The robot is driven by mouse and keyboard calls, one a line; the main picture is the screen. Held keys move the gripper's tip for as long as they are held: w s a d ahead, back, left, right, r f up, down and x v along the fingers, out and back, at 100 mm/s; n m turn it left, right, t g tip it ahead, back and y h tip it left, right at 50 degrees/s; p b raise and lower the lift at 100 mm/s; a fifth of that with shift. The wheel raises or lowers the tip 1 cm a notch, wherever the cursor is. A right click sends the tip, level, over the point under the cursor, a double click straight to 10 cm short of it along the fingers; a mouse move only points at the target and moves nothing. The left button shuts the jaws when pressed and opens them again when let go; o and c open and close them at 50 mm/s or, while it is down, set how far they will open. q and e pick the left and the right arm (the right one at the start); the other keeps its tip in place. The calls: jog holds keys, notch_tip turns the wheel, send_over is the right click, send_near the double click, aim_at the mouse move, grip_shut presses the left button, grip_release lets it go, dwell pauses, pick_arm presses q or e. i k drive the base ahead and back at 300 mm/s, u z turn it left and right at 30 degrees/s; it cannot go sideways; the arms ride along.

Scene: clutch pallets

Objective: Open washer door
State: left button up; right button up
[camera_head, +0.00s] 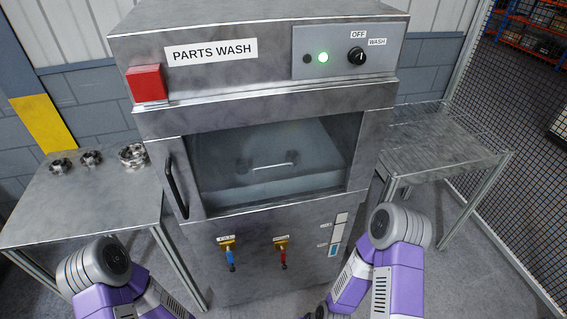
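The parts washer (240,97) stands straight ahead, a grey metal cabinet labelled "PARTS WASH". Its door (205,203) is shut and has a large dark window (280,160). A black vertical handle (176,187) is on the left side of the door. Another handle-like bar shows through or in the window. My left arm comes in at the lower left and my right arm at the lower right, both below and apart from the door. Neither gripper's fingers can be seen.
A metal table (85,205) on the left holds several small metal parts (132,155). An empty metal table (430,150) stands on the right, beside a wire mesh fence (515,140). A red box (146,84), a knob (357,56) and two valves (281,245) are on the washer front.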

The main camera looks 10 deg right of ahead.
aim_at(162, 125)
jog(key=k, duration=1.3)
jog(key=u, duration=0.85)
jog(key=i, duration=1.15)
jog(key=u, duration=0.35)
